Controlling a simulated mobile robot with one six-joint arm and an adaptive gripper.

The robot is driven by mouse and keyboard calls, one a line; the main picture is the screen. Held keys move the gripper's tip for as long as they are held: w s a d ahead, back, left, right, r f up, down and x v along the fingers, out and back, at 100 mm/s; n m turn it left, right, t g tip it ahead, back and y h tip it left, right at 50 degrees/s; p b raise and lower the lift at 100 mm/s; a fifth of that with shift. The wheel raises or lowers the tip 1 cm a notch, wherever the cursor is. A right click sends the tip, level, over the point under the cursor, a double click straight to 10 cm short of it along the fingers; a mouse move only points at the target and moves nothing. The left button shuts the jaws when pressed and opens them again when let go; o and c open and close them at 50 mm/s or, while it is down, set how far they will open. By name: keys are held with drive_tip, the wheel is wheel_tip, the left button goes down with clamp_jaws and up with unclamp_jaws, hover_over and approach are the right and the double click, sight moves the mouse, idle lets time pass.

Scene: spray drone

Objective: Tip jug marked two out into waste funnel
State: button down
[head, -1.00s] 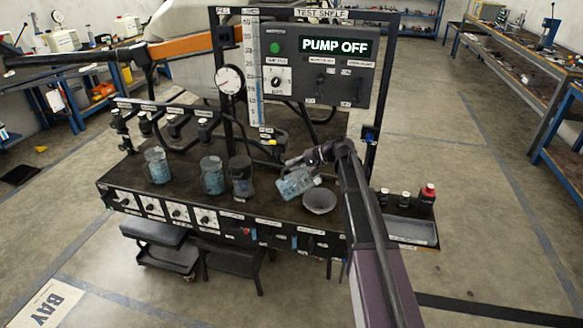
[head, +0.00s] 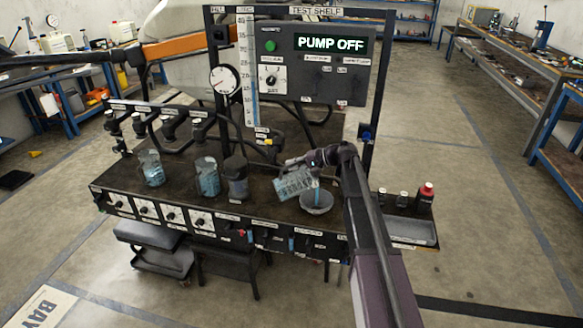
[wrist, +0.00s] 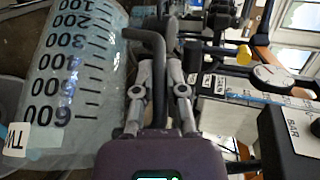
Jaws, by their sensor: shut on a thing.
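A clear jug (head: 295,184) with blue liquid hangs tipped over the bench, its mouth toward the grey waste funnel (head: 316,204). A blue stream runs from the jug down into the funnel. In the wrist view the jug (wrist: 75,70) fills the left side, lying over, with its printed scale showing. My gripper (head: 306,160) is above the jug. In the wrist view my gripper (wrist: 160,70) is shut on the jug's dark handle (wrist: 152,45).
Two clear jugs with blue liquid (head: 152,170) (head: 208,180) and a dark container (head: 237,182) stand to the left on the bench. Bottles, one with a red cap (head: 426,195), stand at the right. The panel (head: 318,70) reads PUMP OFF.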

sight(302, 170)
drive_tip(key=shift+w+d+f+m+y+b, duration=0.15)
drive_tip(key=shift+d+f+y+b, duration=0.3)
drive_tip(key=shift+b, duration=0.7)
drive_tip(key=shift+w+d+f+m+y+b, duration=0.1)
drive_tip(key=shift+d+f+m+y+b, duration=0.15)
drive_tip(key=shift+d+y+b, duration=0.6)
drive_tip(key=shift+w+d+f+m+y+b, duration=0.1)
drive_tip(key=shift+d+f+y+b, duration=0.2)
drive_tip(key=shift+b, duration=1.1)
drive_tip(key=shift+w+d+r+y+b, duration=0.1)
drive_tip(key=shift+d+r+y+b, duration=0.1)
drive_tip(key=shift+d+b, duration=0.15)
drive_tip(key=shift+d+r+y+b, duration=0.1)
drive_tip(key=shift+d+y+b, duration=0.1)
drive_tip(key=shift+d, duration=0.15)
drive_tip(key=shift+d+r+m+t+y+b, duration=0.1)
drive_tip(key=shift+d+m+t+y+b, duration=0.1)
drive_tip(key=shift+m+t+y+b, duration=0.15)
idle(1.5)
drive_tip(key=shift+a+r+p, duration=0.1)
drive_tip(key=shift+a+p, duration=0.05)
drive_tip(key=shift+p, duration=0.2)
